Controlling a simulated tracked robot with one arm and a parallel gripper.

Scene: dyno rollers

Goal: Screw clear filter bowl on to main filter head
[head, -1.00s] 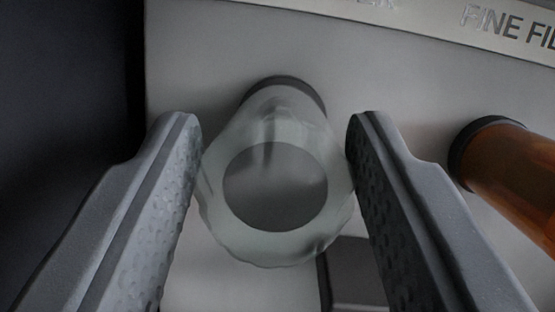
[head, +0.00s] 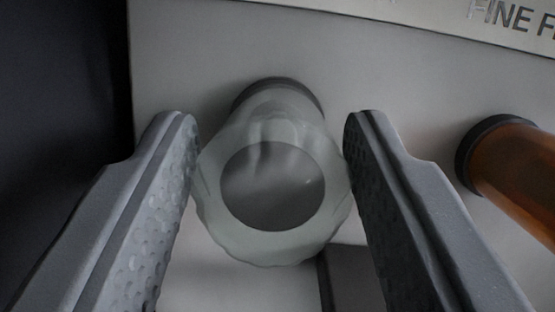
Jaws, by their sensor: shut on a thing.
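The clear filter bowl (head: 272,245) is in the middle of the head view, its round end facing me. My gripper (head: 272,135) has one finger on each side of the bowl and is shut on it. Behind the bowl, a dark round collar (head: 283,84) shows at the grey panel, most likely the main filter head. The bowl hides most of this collar. The bowl lines up with the collar, but I cannot tell whether its thread is engaged.
An amber bowl (head: 520,175) in a dark collar stands out from the grey panel (head: 400,65) at the right. A label strip reading "FINE F" (head: 510,15) runs along the top. A dark block (head: 352,280) lies below the bowl. The far left is dark.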

